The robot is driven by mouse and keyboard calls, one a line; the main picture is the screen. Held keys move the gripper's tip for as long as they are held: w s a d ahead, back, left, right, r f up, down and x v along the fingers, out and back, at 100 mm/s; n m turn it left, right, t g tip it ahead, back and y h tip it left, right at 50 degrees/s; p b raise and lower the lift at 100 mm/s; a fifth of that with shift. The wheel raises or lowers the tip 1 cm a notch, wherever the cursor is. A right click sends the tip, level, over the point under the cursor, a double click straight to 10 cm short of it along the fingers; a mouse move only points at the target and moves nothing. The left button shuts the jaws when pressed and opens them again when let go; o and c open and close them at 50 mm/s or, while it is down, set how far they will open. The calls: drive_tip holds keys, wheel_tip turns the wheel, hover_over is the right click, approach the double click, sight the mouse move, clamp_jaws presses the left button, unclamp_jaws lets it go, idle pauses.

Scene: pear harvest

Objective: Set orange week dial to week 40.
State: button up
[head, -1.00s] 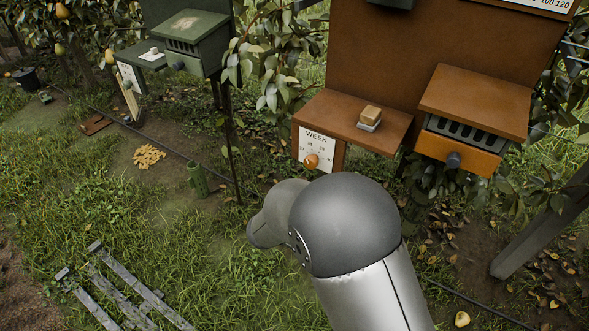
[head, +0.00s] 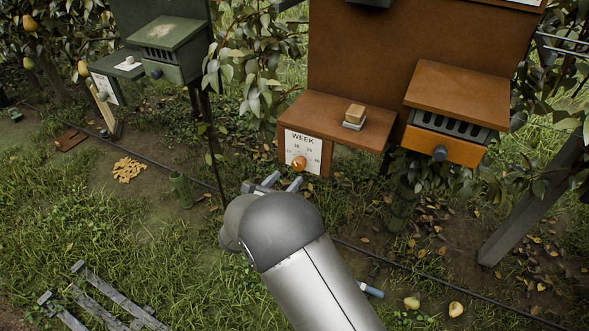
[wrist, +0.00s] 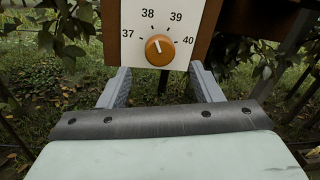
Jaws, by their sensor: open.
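The orange week dial (head: 299,162) sits on a white panel (head: 303,147) marked WEEK, under the left end of a brown shelf. In the wrist view the dial (wrist: 159,50) is a round orange knob with a pale pointer line. The line points up and slightly left, roughly toward 38. The numbers 37, 38, 39 and 40 (wrist: 185,40) run left to right around it. My gripper (wrist: 160,66) is open and empty, one finger on each side of the dial's line, with the tips below the dial and apart from it. In the head view my gripper (head: 283,181) is just below and left of the dial.
A tan block (head: 355,114) stands on the brown shelf (head: 335,118). An orange-fronted box (head: 445,145) with a dark knob is to the right. A green station (head: 170,45) is at the back left. Leaves hang beside the panel, and pears lie on the ground.

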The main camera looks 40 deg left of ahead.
sight(297, 168)
drive_tip(key=w, duration=0.5)
drive_tip(key=shift+w+a, duration=0.2)
drive_tip(key=shift+w, duration=0.15)
drive_tip(key=c, duration=1)
